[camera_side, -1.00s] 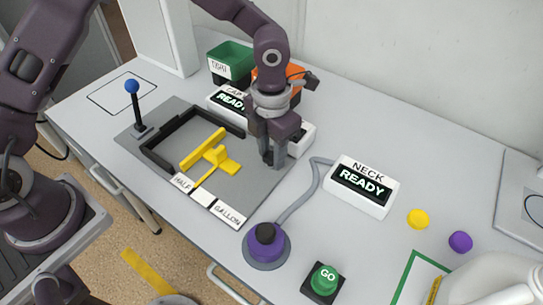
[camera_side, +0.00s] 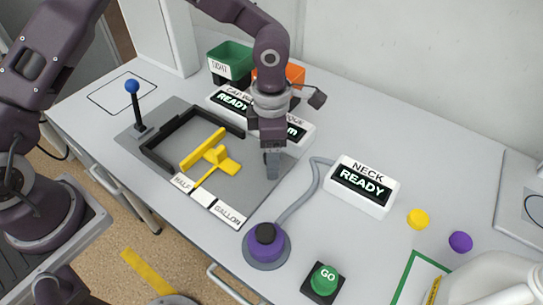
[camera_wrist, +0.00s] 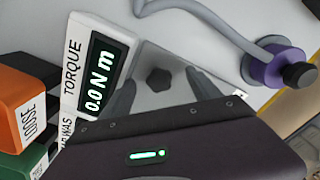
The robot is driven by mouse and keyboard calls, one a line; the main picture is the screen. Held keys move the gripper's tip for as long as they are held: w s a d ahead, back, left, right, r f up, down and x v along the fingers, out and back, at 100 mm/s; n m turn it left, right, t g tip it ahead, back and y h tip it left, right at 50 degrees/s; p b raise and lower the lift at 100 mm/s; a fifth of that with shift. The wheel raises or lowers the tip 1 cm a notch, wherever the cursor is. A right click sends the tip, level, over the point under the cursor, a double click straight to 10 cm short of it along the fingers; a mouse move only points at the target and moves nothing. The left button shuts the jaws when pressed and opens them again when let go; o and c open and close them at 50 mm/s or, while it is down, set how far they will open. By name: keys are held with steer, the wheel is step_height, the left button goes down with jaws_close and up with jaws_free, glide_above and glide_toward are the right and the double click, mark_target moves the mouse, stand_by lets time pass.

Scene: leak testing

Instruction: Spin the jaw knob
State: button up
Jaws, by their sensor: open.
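In the wrist view a small dark faceted knob (camera_wrist: 159,80), which looks like the jaw knob, sits on the grey plate between my two fingers. My gripper (camera_wrist: 163,84) is open, with one finger on each side of the knob, and I see no contact. In the side view my gripper (camera_side: 272,172) points down over the right part of the grey plate (camera_side: 262,188). The knob is hidden behind the fingers there. A yellow jaw piece (camera_side: 215,154) lies on the plate to the left, inside a black frame (camera_side: 156,163).
A torque display (camera_wrist: 98,78) reads 0.0 N m beside the plate. A purple knob with a hose (camera_side: 266,246), a green GO button (camera_side: 324,280) and a NECK READY box (camera_side: 363,186) stand to the right. Green (camera_side: 230,60) and orange bins (camera_side: 295,73) stand behind. A blue-topped lever (camera_side: 134,103) is at left.

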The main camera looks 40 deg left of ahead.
steer(key=shift+r, duration=3.1)
steer(key=s+a+r+n+t+y, duration=0.1)
steer(key=s+a+r+n, duration=0.55)
steer(key=n, duration=0.55)
steer(key=s+a+r+n+t+y, duration=0.15)
steer(key=s+a+r+n, duration=0.45)
steer(key=n, duration=0.6)
steer(key=s+a+r+n+t+h, duration=0.1)
steer(key=s+n, duration=0.4)
steer(key=n, duration=0.6)
steer(key=s+a+r+n+t+h, duration=0.1)
steer(key=s+n, duration=0.4)
steer(key=n, duration=0.6)
steer(key=shift+a+r+t, duration=0.15)
steer(key=shift+r+t, duration=0.4)
steer(key=shift+r, duration=0.35)
